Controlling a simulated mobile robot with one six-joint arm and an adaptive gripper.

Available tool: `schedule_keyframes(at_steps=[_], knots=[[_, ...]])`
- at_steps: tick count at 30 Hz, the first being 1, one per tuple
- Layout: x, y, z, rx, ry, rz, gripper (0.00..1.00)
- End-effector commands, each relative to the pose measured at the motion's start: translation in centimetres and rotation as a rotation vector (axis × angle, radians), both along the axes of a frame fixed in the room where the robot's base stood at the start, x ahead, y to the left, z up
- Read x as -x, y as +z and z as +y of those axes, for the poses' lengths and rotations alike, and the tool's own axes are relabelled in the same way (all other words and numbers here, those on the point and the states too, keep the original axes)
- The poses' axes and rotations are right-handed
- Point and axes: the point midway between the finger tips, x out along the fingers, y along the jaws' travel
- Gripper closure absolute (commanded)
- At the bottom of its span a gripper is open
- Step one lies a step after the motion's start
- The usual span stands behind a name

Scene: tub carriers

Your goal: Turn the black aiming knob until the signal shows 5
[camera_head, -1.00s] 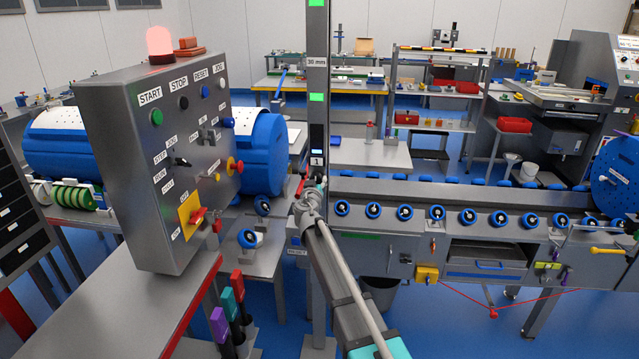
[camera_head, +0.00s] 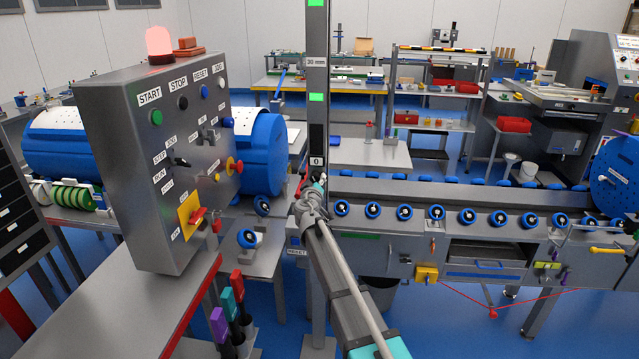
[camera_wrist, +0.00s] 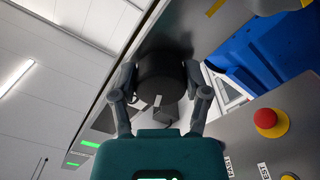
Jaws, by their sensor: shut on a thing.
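The black knob (camera_wrist: 160,78) shows in the wrist view as a dark round body between the two fingers of my gripper (camera_wrist: 160,88). My gripper is shut on it, with one finger on either side. In the head view my gripper (camera_head: 308,187) is at the dark upright post, and my arm hides the knob. The signal display (camera_head: 316,161) on the post, just above my gripper, appears to read 0.
A grey control box (camera_head: 155,150) with buttons and a lit red lamp (camera_head: 159,41) stands left of my arm. A conveyor with blue rollers (camera_head: 437,213) runs to the right. In the wrist view a red button (camera_wrist: 266,119) is close at the right.

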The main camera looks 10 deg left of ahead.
Motion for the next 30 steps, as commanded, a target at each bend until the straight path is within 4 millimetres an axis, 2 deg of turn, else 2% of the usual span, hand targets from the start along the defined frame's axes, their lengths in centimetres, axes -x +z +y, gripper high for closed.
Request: schedule_keyframes(at_steps=[6,15,30], knots=[[-0.13,0.13,-0.03,0.189,0.001,0.005,0.87],[-0.15,0.19,-0.05,0.368,0.002,0.012,0.87],[-0.18,0.21,-0.06,0.424,0.003,0.013,0.87]])
